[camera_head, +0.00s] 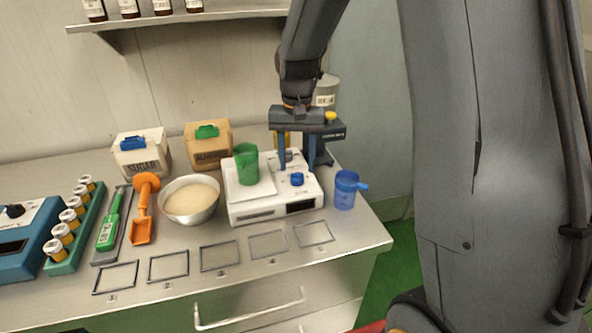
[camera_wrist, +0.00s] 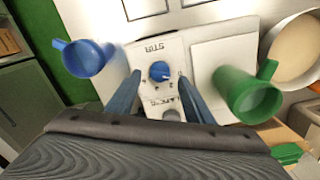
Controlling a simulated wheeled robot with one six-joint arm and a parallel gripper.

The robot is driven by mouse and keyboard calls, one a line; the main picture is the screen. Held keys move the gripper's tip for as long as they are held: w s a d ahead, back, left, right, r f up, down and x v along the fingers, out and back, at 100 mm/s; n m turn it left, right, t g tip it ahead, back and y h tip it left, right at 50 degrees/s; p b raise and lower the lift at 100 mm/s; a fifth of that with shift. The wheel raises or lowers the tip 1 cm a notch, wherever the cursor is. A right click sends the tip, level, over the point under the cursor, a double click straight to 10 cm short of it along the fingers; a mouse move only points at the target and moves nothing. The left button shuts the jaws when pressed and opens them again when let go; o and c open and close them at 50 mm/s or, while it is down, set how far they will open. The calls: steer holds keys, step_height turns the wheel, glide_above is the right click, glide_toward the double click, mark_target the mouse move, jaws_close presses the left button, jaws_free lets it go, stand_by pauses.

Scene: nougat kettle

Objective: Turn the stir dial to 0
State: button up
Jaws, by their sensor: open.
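The stir dial is a round blue knob (camera_wrist: 159,71) on the white machine's (camera_head: 248,213) panel, under printed "STIR" lettering; small numbers ring it. In the head view the blue dial (camera_head: 297,179) is on the machine's right part. My gripper (camera_head: 297,168) is open above the panel, pointing down. In the wrist view my gripper's (camera_wrist: 159,76) two fingers are spread on either side of the dial, with no clear contact. Which number the dial points to is too small to tell. A second, grey knob (camera_wrist: 172,115) sits between the fingers, closer to the palm.
A green jug (camera_head: 246,165) stands on the machine's plate, left of the dial. A blue jug (camera_head: 345,188) stands right of the machine near the table edge. A metal bowl (camera_head: 190,200) of pale contents is to the left. Several empty outlined squares line the front.

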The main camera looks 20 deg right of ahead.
mark_target(297, 173)
steer(key=shift+r+b, duration=0.55)
steer(key=shift+r, duration=1.85)
steer(key=s+f+n, duration=0.1)
steer(key=s+f, duration=0.2)
steer(key=s, duration=0.2)
steer(key=s+f+n+t+b, duration=0.1)
steer(key=s+f+n, duration=0.1)
steer(key=s, duration=0.4)
steer(key=s+f+n+b, duration=0.1)
steer(key=s+f, duration=0.3)
steer(key=s, duration=0.2)
steer(key=shift+s, duration=0.2)
